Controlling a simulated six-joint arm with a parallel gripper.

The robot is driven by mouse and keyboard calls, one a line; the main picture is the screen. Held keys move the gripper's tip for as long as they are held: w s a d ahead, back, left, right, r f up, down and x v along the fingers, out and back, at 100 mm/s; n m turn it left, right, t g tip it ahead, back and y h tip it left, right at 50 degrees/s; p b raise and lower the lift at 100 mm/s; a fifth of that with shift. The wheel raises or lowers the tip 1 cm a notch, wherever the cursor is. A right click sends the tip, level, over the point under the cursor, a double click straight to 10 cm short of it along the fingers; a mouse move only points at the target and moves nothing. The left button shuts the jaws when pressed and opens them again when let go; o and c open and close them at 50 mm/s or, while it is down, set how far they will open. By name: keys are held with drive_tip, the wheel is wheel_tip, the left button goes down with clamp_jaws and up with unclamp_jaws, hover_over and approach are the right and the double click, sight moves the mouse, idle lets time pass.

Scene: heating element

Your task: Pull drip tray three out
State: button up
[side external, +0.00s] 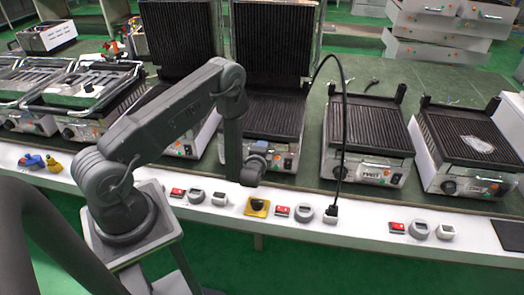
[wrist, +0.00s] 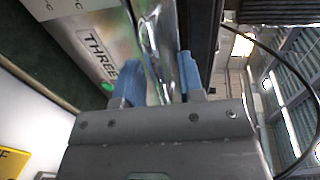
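The unit labelled THREE (wrist: 95,45) fills the upper left of the wrist view, its metal front showing. A shiny bent metal piece (wrist: 158,45), which looks like the drip tray's edge, runs down between the two blue fingers of my gripper (wrist: 160,85). The fingers stand apart on either side of this piece; I cannot tell whether they press on it. In the side external view my wrist (side external: 254,168) is low in front of the middle grill (side external: 275,120). My fingers and the tray are hidden there.
A white ledge (side external: 370,235) with red switches and round knobs runs along the front. A black cable (side external: 343,130) arches down to a plug right of my wrist. More grills (side external: 368,140) stand on both sides. A yellow-based knob (side external: 257,206) sits below my wrist.

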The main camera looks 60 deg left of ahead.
clamp_jaws()
idle(0.3)
drive_tip(key=v, duration=0.2)
drive_tip(key=f+v, duration=0.1)
drive_tip(key=v, duration=0.2)
idle(0.3)
unclamp_jaws()
